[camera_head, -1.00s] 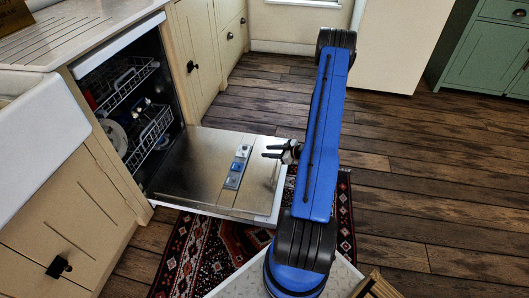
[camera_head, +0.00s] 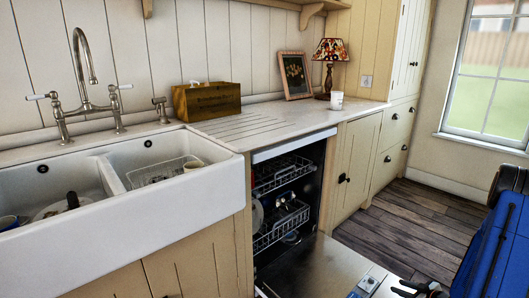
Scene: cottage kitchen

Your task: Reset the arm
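My blue arm (camera_head: 492,250) shows at the right edge of the head view. My gripper (camera_head: 399,287) is at the bottom edge, partly cut off. Its two dark fingers point left and stand apart, with nothing seen between them. It is near the lowered dishwasher door (camera_head: 335,262), just right of a small grey and blue dispenser panel (camera_head: 366,285) on the door's inner face. The rest of the arm is out of view.
The open dishwasher holds an upper rack (camera_head: 282,172) and a lower rack (camera_head: 281,226) with dishes. A double sink (camera_head: 120,185) is at left. The counter (camera_head: 300,113) bears a wooden box (camera_head: 207,101), a lamp (camera_head: 330,62), a picture frame (camera_head: 294,75) and a white cup (camera_head: 336,100).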

